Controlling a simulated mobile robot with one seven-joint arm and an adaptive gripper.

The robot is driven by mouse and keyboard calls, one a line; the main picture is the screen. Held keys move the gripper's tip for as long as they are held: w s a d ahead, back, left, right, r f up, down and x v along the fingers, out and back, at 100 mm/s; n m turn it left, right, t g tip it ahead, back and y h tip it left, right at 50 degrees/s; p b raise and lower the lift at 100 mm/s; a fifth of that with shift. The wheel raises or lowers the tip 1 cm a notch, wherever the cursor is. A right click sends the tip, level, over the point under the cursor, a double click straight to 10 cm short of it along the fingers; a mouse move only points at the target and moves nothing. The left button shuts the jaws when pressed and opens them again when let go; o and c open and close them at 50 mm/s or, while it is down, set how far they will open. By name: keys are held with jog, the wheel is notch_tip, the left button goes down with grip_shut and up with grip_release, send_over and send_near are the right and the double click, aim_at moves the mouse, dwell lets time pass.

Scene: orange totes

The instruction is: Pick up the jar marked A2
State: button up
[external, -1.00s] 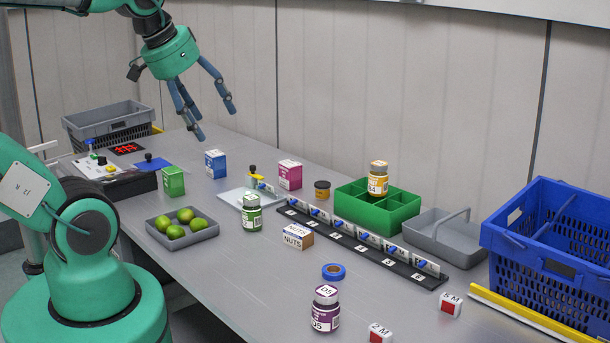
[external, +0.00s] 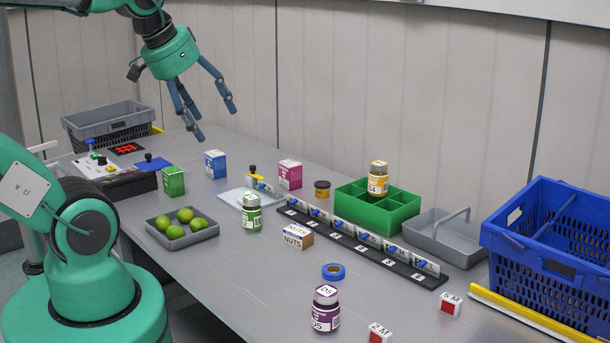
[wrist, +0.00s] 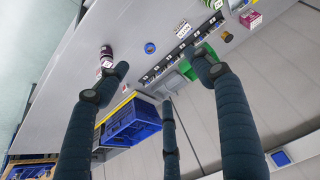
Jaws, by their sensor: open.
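My gripper (external: 208,118) is open and empty, high above the far left part of the table. In the wrist view its spread fingers (wrist: 162,80) hold nothing. A green jar with a white lid label (external: 251,213) stands upright right of the lime tray; its marking is too small to read. A purple jar marked D5 (external: 325,310) stands near the front edge and also shows in the wrist view (wrist: 106,54). An orange jar (external: 378,181) sits at the green divided crate (external: 377,222); its label seems to end in 4. I cannot read A2 on any jar.
A grey tray of limes (external: 183,245) lies left of the green jar. A black numbered rack (external: 360,252) runs along the middle. A NUTS box (external: 297,236), blue tape roll (external: 333,271), grey caddy (external: 465,250) and tall blue crate (external: 560,255) stand to the right.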

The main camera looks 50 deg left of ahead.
jog(key=shift+w, duration=0.1)
jog(key=m+g+y+p, duration=0.2)
jog(key=m+y, duration=0.1)
jog(key=m, duration=2.5)
send_over(251, 200)
jog(key=s+d, duration=0.2)
jog(key=s, duration=0.1)
notch_tip(251, 200, down, 26)
jog(key=shift+w+d+f, duration=0.1)
jog(key=shift+w+d, duration=0.05)
jog(key=b+x, duration=0.4)
jog(key=x, duration=0.3)
jog(key=shift+f, duration=0.2)
jog(key=shift+w+f, duration=0.2)
jog(key=shift+f, duration=0.35)
